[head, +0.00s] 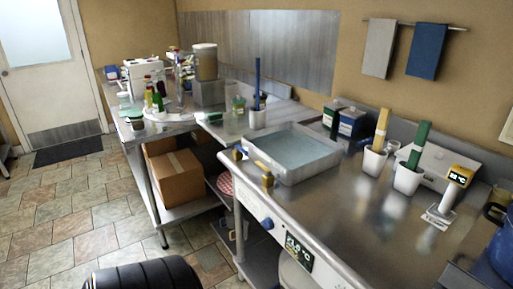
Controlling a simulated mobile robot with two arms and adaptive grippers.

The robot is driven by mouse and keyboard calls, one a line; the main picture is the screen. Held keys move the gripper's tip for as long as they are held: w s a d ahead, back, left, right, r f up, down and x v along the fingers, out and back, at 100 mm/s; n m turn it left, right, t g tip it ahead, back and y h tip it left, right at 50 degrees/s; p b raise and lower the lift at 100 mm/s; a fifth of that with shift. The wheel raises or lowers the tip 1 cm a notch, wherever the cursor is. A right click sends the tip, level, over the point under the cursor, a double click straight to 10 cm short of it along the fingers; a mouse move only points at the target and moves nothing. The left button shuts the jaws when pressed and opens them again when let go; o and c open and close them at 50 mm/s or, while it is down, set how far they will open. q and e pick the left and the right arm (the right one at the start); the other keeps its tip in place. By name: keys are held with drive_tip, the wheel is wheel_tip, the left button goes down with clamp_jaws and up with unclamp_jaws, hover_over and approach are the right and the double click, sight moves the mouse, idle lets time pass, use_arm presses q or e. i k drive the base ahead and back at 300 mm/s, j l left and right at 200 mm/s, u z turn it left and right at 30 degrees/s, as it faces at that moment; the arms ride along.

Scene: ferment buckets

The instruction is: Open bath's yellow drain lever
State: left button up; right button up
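The bath (334,158) is a square metal basin of bluish liquid set at the left part of the steel counter. A small yellow lever-like part (267,181) stands at the bath's front, by the counter edge. A second small yellowish part (237,153) sits at the bath's left front corner. Both are too small to tell whether a valve is open or shut. Neither of my grippers is in view. A black ribbed part of mine shows at the bottom edge, well away from the bath.
The steel counter (330,215) is clear in front of the white cups (374,162) holding yellow and green tools. A blue knob (267,223) and a display (299,252) are on its front. A cardboard box (176,175) sits on a low shelf. Tiled floor (70,205) at left is open.

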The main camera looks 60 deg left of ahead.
sight(268, 172)
drive_tip(key=u, duration=1.75)
